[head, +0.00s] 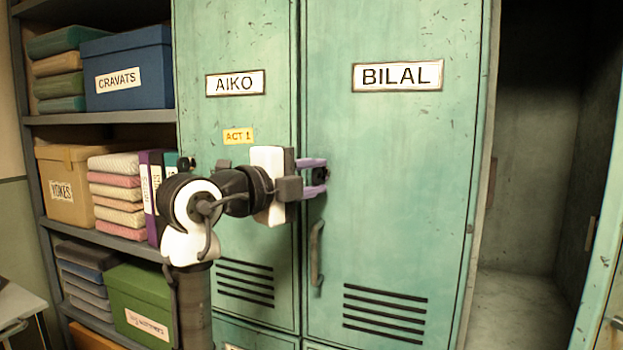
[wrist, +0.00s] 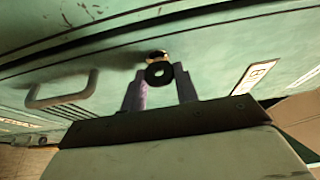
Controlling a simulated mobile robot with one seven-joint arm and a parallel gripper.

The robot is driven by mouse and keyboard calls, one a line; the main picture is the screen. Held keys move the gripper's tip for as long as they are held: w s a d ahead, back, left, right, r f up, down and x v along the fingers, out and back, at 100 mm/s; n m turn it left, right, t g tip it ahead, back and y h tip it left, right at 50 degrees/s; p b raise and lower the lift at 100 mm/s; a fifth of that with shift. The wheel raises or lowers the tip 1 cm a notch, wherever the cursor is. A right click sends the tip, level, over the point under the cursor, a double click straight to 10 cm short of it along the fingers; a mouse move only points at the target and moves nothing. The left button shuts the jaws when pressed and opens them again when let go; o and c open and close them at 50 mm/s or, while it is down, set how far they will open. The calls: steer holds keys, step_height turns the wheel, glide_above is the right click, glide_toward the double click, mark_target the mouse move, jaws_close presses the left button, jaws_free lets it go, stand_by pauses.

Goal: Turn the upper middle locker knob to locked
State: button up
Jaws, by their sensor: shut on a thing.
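The BILAL locker door (head: 400,200) is closed, green, with a nameplate, a handle (head: 316,252) and vent slots. Its small dark knob (head: 322,175) sits near the door's left edge, above the handle. My gripper (head: 314,177) reaches it from the left, with its purple fingers shut on the knob. In the wrist view the black round knob (wrist: 159,73) shows between the two purple fingertips (wrist: 161,87), with a brassy piece behind it. The fingers hide part of the knob, and I cannot tell which way it is turned.
The closed AIKO locker (head: 235,120) stands to the left, behind my arm. On the right is an open, empty locker (head: 530,180), with an open door (head: 600,290) at the far right edge. Shelves with a blue box (head: 130,65) and folded cloths stand far left.

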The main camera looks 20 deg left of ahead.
stand_by(0.3)
steer(key=o, duration=1)
steer(key=b+v, duration=0.2)
steer(key=v, duration=1.1)
steer(key=shift+s+a, duration=0.2)
steer(key=shift+s, duration=0.2)
